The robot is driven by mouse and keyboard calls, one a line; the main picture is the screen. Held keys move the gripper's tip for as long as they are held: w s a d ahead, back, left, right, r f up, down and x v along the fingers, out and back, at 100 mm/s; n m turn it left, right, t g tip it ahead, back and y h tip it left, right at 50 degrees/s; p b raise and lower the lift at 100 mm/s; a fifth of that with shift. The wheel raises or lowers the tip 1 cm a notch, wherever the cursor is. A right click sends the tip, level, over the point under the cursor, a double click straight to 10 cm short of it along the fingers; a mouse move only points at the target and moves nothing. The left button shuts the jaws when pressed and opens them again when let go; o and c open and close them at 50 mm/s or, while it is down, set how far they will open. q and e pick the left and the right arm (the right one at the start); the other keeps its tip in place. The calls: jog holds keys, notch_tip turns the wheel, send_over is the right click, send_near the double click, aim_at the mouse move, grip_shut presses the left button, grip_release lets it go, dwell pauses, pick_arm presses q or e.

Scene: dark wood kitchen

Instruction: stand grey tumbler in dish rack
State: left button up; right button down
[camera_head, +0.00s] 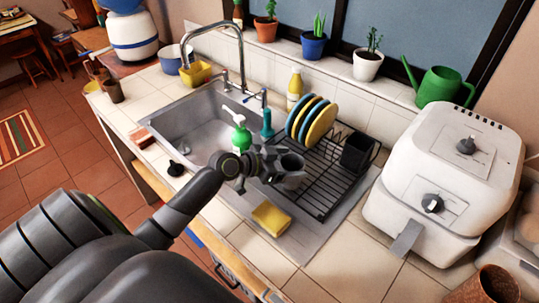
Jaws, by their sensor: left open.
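My left gripper (264,163) is open at the left edge of the dish rack, right beside the grey tumbler. The grey tumbler (291,169) shows its dark mouth upward and looks slightly tilted. It is at the left part of the black wire dish rack (325,187); I cannot tell whether it rests on the wires. The fingers partly hide the tumbler's left side, and whether they touch it is unclear. My right gripper is not in view.
Plates (311,120) stand at the rack's back, and a black holder (357,151) at its right. A green soap bottle (239,135) is near the gripper. A yellow sponge (271,218) lies in front. The sink (190,128) is left; a white air fryer (445,180) is right.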

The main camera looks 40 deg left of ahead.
pick_arm(q)
jog(key=b+v, duration=0.2)
jog(key=v, duration=0.9)
jog(key=shift+s, duration=0.1)
jog(key=shift+a, duration=0.1)
